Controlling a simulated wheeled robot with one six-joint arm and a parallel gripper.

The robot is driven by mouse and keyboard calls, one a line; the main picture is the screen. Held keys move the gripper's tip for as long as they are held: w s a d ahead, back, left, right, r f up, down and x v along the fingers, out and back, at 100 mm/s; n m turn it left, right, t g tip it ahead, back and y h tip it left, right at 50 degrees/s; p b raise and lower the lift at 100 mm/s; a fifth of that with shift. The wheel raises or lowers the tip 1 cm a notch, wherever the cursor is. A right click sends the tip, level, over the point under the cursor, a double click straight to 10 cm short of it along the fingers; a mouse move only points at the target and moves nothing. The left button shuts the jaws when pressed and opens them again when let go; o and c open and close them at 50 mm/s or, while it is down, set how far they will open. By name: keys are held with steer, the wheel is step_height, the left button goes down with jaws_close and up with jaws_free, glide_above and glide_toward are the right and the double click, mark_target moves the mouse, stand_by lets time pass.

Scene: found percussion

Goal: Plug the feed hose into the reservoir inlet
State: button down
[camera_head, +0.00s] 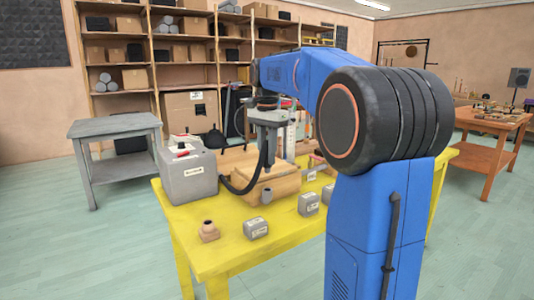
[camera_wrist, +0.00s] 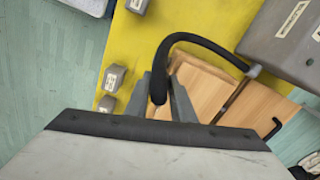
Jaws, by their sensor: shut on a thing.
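My gripper (camera_head: 268,148) points down above the wooden box on the yellow table. In the wrist view its two fingers (camera_wrist: 160,88) are shut on the black feed hose (camera_wrist: 196,40), near the hose's free end. The hose (camera_head: 240,188) hangs in a curve from my gripper to the side of a large grey labelled box (camera_head: 187,181), where a grey fitting (camera_wrist: 254,71) joins it. A small brown fitting (camera_head: 208,231) with a dark round opening on top stands at the table's front left. I cannot tell for certain which part is the reservoir inlet.
The wooden box (camera_head: 283,187) lies under my gripper, with a short grey cylinder (camera_head: 266,196) at its front. Small grey labelled blocks (camera_head: 256,228) (camera_head: 308,204) stand along the yellow table's (camera_head: 235,257) front. A grey side table (camera_head: 112,127) stands at the left.

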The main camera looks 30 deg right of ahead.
mark_target(267, 168)
steer(key=shift+f, duration=2.55)
steer(key=shift+f, duration=1.65)
steer(key=c, duration=1.4)
jaws_free()
steer(key=shift+c, duration=0.2)
step_height(267, 168, up, 18)
steer(key=shift+f, duration=0.25)
